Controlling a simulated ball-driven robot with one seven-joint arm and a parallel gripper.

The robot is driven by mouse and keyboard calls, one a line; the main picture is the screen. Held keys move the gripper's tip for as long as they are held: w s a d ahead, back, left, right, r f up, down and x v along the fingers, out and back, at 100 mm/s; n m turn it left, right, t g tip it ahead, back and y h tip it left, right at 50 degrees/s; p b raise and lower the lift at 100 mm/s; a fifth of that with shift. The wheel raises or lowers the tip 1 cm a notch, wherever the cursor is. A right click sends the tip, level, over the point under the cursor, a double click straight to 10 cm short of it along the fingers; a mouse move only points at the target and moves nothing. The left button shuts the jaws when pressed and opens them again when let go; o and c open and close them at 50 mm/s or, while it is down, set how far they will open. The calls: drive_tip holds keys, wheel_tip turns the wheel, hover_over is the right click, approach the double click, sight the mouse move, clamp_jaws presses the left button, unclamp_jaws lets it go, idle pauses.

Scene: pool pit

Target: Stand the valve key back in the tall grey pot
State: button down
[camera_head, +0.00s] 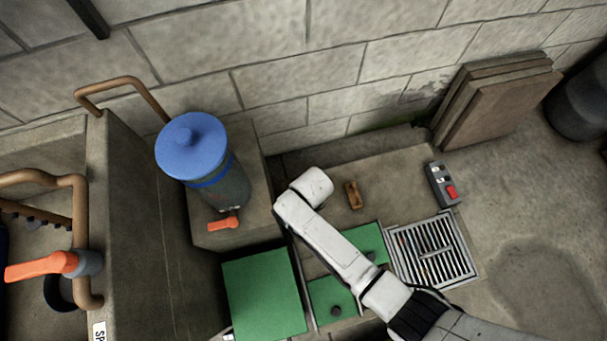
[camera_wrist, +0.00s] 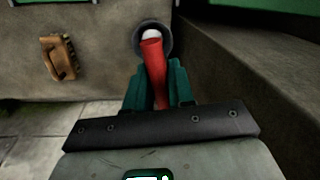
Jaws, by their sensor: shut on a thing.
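In the wrist view my gripper (camera_wrist: 158,80), with teal fingers, is shut on a red tapering bar, which I take as the valve key (camera_wrist: 153,58). The bar runs away from the fingers to a round dark grey opening, which looks like the grey pot (camera_wrist: 137,40). A white round end shows at the bar's far tip, over the opening. I cannot tell whether the tip is inside the pot or above it. In the head view my arm hides the gripper, key and pot.
A brown object (camera_head: 353,195) lies on the ledge; it also shows in the wrist view (camera_wrist: 59,58). A green lid (camera_head: 264,292), a blue-topped canister (camera_head: 192,148), a drain grate (camera_head: 431,250) and a grey box with a red button (camera_head: 442,184) are around. A concrete block wall stands behind.

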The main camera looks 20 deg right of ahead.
drive_tip(key=shift+f+b, duration=0.8)
drive_tip(key=shift+f, duration=0.3)
idle(0.6)
drive_tip(key=c, duration=0.9)
unclamp_jaws()
wheel_tip(320, 180, up, 8)
drive_tip(key=p, duration=0.8)
drive_tip(key=shift+r, duration=0.1)
